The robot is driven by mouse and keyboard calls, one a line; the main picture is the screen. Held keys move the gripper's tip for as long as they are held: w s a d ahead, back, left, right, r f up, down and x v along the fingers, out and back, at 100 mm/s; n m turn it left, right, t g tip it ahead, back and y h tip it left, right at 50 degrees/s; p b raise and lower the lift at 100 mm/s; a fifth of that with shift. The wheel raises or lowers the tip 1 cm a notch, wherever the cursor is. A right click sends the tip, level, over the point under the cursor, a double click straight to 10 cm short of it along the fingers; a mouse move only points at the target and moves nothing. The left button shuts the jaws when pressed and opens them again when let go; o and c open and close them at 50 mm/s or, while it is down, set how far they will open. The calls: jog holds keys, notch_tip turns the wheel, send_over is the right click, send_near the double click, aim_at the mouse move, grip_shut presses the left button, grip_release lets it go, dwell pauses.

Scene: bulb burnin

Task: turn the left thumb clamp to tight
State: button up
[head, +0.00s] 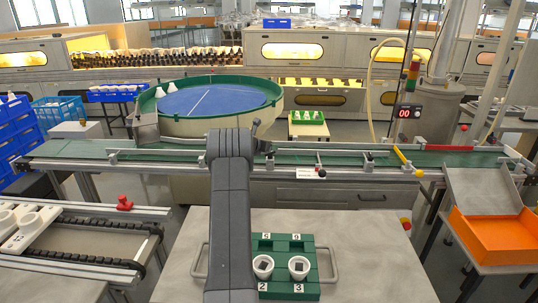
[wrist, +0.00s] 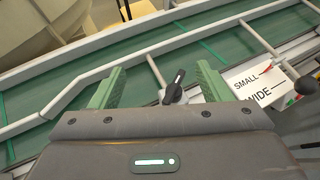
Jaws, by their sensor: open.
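In the wrist view a small black thumb clamp (wrist: 175,88) with a pale line along its lever sits at the conveyor's near rail, its lever tilted up and slightly right. My gripper (wrist: 160,84) is open, with one green finger on each side of the clamp. No contact between fingers and clamp is visible. In the head view my arm hides this clamp and my fingertips. A white label reading SMALL and WIDE (wrist: 256,88) lies right of the fingers, with a dark round knob (wrist: 305,85) beside it.
The green conveyor belt (head: 75,150) runs across, with metal guide rails (wrist: 155,72) above it. A round blue-topped turntable (head: 215,100) stands behind. A green block with white cups (head: 306,245) sits on the front table. An orange tray (head: 490,238) is at right.

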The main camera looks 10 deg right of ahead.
aim_at(270, 155)
jog(key=s+d+r+n+t+y+b, duration=0.1)
jog(key=s+d+n+t+y, duration=0.1)
jog(key=s+d+n+y, duration=0.3)
jog(key=s+d+n+t+y+b, duration=0.1)
jog(key=s+d+n+y, duration=0.1)
jog(key=s+n+y, duration=0.55)
jog(key=shift+m, duration=0.35)
jog(key=x, duration=0.4)
jog(key=p+x, duration=0.1)
jog(key=x, duration=0.4)
jog(key=r+x, duration=0.1)
jog(key=x, duration=0.4)
jog(key=shift+w+a+f, duration=0.15)
jog(key=shift+w+a, duration=0.05)
jog(key=shift+w, duration=0.15)
jog(key=c, duration=1)
